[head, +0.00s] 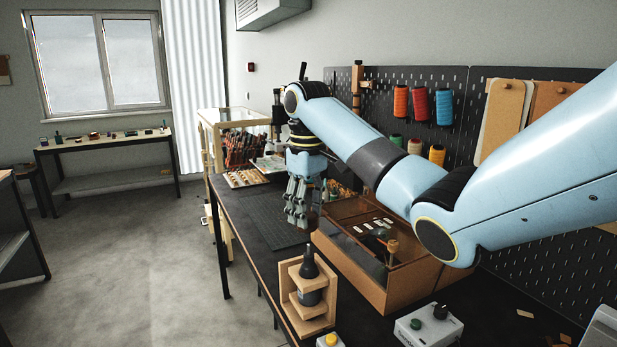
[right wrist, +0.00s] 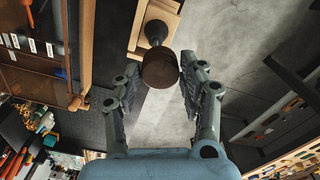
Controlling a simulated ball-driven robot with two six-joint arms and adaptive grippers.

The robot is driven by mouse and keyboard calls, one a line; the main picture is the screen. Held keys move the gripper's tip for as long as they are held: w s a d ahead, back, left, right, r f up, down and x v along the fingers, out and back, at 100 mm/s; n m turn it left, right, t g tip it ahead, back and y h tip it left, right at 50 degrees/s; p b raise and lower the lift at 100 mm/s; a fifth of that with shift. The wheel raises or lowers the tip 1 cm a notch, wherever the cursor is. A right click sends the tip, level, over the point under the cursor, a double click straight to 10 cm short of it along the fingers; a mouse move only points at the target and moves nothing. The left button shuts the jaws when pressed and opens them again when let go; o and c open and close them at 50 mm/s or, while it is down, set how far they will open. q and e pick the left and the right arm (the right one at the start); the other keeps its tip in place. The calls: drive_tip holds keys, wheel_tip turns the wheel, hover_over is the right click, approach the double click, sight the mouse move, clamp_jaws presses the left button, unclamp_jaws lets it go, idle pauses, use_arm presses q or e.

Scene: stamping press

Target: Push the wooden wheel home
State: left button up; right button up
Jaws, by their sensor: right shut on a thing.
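My right gripper (head: 304,208) points down over the black mat (head: 262,216) on the workbench, its fingers closed around a round brown piece (right wrist: 160,69) that looks like the wooden wheel. In the right wrist view the piece sits between the fingertips of the right gripper (right wrist: 160,80), its rounded side facing the camera. In the head view the fingers hide most of it. I cannot tell whether it touches anything below. My left gripper is not in view.
A brown open case (head: 375,290) lies right of my gripper. A grey control box (head: 429,326) is nearer. A pegboard (head: 440,150) with thread spools backs the bench.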

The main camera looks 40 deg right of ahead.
drive_tip(key=shift+w+d+r, duration=0.15)
drive_tip(key=shift+d+r, duration=0.25)
drive_tip(key=shift+r, duration=0.35)
hover_over(309, 244)
drive_tip(key=shift+f, duration=2.25)
drive_tip(key=shift+f, duration=0.3)
drive_tip(key=shift+f, duration=1.5)
drive_tip(key=shift+f, duration=0.1)
